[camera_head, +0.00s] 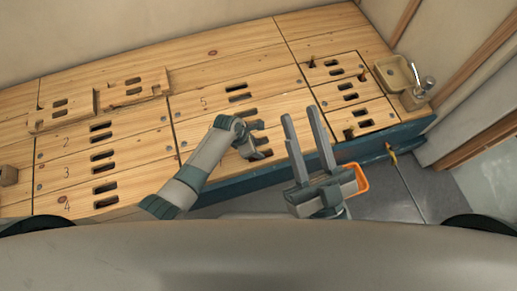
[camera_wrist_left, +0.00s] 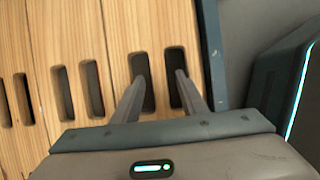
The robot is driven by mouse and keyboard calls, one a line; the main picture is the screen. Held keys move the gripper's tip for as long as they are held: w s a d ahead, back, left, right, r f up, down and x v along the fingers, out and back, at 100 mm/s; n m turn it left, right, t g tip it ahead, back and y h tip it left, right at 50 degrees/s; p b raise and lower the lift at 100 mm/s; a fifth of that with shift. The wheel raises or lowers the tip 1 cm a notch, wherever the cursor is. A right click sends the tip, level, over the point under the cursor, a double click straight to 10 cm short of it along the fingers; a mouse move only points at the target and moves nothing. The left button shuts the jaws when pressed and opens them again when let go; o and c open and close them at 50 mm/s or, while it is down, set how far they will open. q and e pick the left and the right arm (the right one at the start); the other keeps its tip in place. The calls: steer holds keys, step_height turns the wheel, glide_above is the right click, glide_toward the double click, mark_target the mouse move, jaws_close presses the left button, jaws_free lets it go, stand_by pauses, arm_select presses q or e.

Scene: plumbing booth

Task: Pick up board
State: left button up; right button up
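Light wooden slotted boards form the top of the bench. The middle board marked 5 (camera_head: 205,102) lies flat, with paired dark slots. My left gripper (camera_head: 255,138) is over the front part of this middle section. In the left wrist view the gripper (camera_wrist_left: 160,78) is open, and its two fingertips line up with the pair of slots nearest the bench's blue edge. I cannot tell how deep they reach in. My right gripper (camera_head: 299,112) is open and empty, its fingers apart, in front of the bench edge.
Two smaller slotted boards (camera_head: 62,113) and (camera_head: 134,89) rest on the bench at the left. Boards marked 2, 3 and 4 (camera_head: 66,170) lie at the left front. A basin with a tap (camera_head: 395,72) is at the right.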

stand_by(0.3)
arm_select(q)
jaws_close()
stand_by(0.5)
